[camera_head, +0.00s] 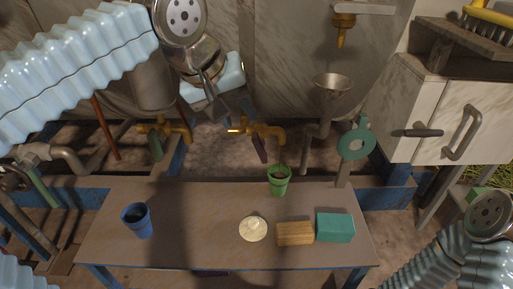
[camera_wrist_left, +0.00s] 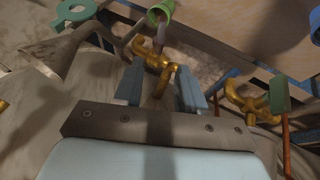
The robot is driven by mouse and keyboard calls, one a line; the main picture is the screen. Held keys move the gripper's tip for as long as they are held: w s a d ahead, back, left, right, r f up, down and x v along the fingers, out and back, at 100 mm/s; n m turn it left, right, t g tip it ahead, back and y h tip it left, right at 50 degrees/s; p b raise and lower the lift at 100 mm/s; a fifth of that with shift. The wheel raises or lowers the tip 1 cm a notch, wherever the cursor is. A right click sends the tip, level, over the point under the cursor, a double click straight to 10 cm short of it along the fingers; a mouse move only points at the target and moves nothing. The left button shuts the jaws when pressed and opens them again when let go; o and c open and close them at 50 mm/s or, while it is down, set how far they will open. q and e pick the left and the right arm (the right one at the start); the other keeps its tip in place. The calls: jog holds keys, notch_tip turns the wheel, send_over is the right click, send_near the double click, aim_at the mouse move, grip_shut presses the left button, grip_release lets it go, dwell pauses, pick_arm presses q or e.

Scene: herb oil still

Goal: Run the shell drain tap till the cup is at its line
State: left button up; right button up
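A brass tap (camera_head: 258,130) with a dark purple lever (camera_head: 260,150) sits behind the table's back edge. My left gripper (camera_head: 236,116) is just above and beside this tap. In the left wrist view the gripper (camera_wrist_left: 160,90) is open, its two fingers apart, with the brass tap (camera_wrist_left: 155,60) showing between and beyond them. It does not visibly grip anything. A green cup (camera_head: 279,185) stands upright on the table, near its back edge, with something dark inside. A blue cup (camera_head: 137,220) stands at the table's left. Fill lines are too small to see. My right gripper is out of view.
A second brass tap (camera_head: 172,130) with a green lever (camera_head: 155,145) is to the left. A funnel (camera_head: 332,88) and a green ring (camera_head: 356,143) are to the right. A pale disc (camera_head: 253,229), wooden block (camera_head: 295,235) and teal block (camera_head: 335,228) lie on the table (camera_head: 190,215).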

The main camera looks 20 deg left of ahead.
aim_at(260, 146)
pick_arm(q)
jog(key=b+x, duration=0.4)
jog(key=x, duration=1)
jog(key=shift+s, duration=0.1)
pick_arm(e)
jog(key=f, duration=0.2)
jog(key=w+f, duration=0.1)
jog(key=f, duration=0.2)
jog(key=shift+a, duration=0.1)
pick_arm(q)
jog(key=shift+r, duration=0.1)
